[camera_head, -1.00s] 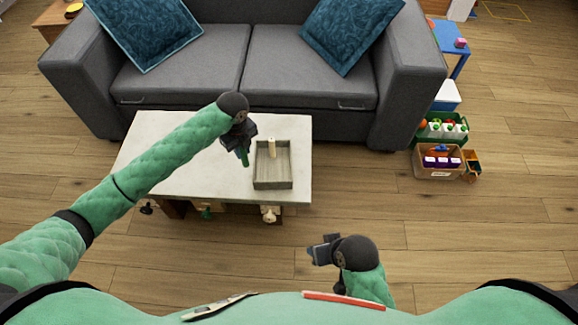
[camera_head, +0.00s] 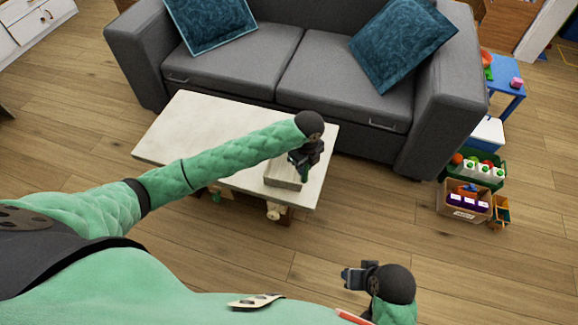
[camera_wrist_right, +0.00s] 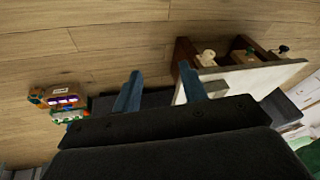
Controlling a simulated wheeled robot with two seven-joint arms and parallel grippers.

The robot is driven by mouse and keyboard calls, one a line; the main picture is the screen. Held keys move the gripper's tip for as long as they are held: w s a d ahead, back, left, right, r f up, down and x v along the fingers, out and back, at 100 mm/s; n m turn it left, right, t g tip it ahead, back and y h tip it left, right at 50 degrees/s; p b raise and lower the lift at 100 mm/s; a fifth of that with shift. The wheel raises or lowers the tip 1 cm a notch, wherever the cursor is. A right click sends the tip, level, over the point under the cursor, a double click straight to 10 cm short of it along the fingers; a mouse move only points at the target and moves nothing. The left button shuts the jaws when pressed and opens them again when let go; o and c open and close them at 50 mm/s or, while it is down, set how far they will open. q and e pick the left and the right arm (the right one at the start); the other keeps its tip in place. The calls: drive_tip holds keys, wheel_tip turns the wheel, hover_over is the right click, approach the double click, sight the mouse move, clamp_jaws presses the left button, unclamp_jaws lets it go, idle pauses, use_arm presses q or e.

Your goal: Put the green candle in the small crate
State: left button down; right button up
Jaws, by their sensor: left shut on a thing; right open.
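My left gripper (camera_head: 303,160) is shut on the green candle (camera_head: 305,174), which hangs below its fingers over the small crate. The small crate (camera_head: 284,179) is a grey wooden box on the front right part of the white coffee table; my left gripper and forearm hide much of it. I cannot tell whether the candle's lower end is inside the crate or above it. My right gripper (camera_head: 352,278) is low in front of the table, open and empty. Its two fingers (camera_wrist_right: 163,90) stand apart in the right wrist view.
The coffee table (camera_head: 180,135) has clear top to the left. A grey sofa (camera_head: 240,75) with teal cushions stands right behind it. A cardboard box (camera_head: 463,205) and a green crate (camera_head: 478,172) of bottles are on the floor at the right.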

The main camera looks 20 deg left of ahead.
use_arm(q)
drive_tip(key=shift+w+a+f, duration=0.2)
drive_tip(key=shift+w+a, duration=0.1)
drive_tip(key=shift+w+a+f+p, duration=0.4)
drive_tip(key=shift+w+a+f, duration=0.65)
drive_tip(key=shift+a+f, duration=0.55)
drive_tip(key=shift+w+a+f+p, duration=0.4)
drive_tip(key=shift+w+a+f, duration=0.75)
drive_tip(key=shift+f, duration=0.7)
drive_tip(key=shift+w+a+f+p, duration=0.4)
drive_tip(key=shift+w+a+f, duration=0.5)
drive_tip(key=shift+a+f, duration=0.75)
drive_tip(key=shift+d+f, duration=0.1)
drive_tip(key=shift+d, duration=0.05)
use_arm(e)
drive_tip(key=shift+g+h, duration=0.4)
drive_tip(key=d+r, duration=0.1)
drive_tip(key=r, duration=0.1)
drive_tip(key=s+d+r, duration=0.1)
drive_tip(key=d+r, duration=0.1)
drive_tip(key=shift+s+d, duration=0.1)
drive_tip(key=shift+s, duration=0.05)
use_arm(q)
drive_tip(key=shift+f, duration=0.15)
use_arm(e)
drive_tip(key=shift+f, duration=0.1)
